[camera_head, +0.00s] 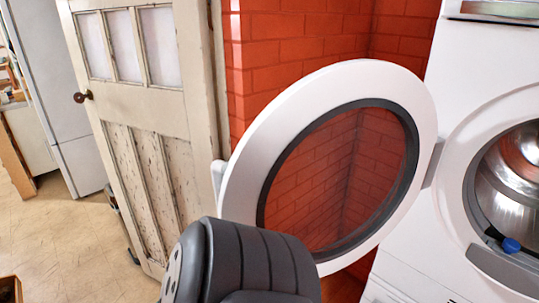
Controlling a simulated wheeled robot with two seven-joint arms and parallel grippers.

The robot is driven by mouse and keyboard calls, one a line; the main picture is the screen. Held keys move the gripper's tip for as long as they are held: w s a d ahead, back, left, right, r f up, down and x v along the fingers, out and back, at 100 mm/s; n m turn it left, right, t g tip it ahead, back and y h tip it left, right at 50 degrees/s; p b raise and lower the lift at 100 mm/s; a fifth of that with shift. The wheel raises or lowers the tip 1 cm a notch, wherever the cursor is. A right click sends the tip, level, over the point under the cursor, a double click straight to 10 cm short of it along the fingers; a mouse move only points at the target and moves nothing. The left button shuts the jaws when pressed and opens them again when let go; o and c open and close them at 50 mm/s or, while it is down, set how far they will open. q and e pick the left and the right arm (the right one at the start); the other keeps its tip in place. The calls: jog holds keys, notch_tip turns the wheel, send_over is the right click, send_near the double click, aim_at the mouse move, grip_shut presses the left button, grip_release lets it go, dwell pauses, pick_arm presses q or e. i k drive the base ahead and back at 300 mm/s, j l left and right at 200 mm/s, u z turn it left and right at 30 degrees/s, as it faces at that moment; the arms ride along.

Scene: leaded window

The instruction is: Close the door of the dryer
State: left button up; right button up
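The dryer (405,258) is a white front-loader at the right, with its round metal drum opening (510,175) uncovered. Its door (262,122) is a white ring with a dark inner rim and clear glass, swung wide open to the left on a hinge at the opening's left side. A small blue thing (511,245) shows at the lower edge of the opening. A dark grey ribbed part of my own arm stands in front of the door's lower left edge; I cannot tell whether it touches the door. Neither gripper's fingers show.
A worn cream house door (150,120) with a dark knob stands ajar behind at the left. A red brick wall (290,45) is behind the dryer door. A grey fridge-like cabinet (60,90) is at the far left.

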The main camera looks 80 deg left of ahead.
aim_at(319, 97)
jog(key=k+j+u, duration=0.1)
jog(key=j+u, duration=0.25)
jog(key=j, duration=0.3)
jog(key=j+u, duration=0.35)
jog(key=j, duration=0.25)
jog(key=j+z, duration=0.9)
jog(key=j, duration=0.2)
jog(key=u, duration=0.2)
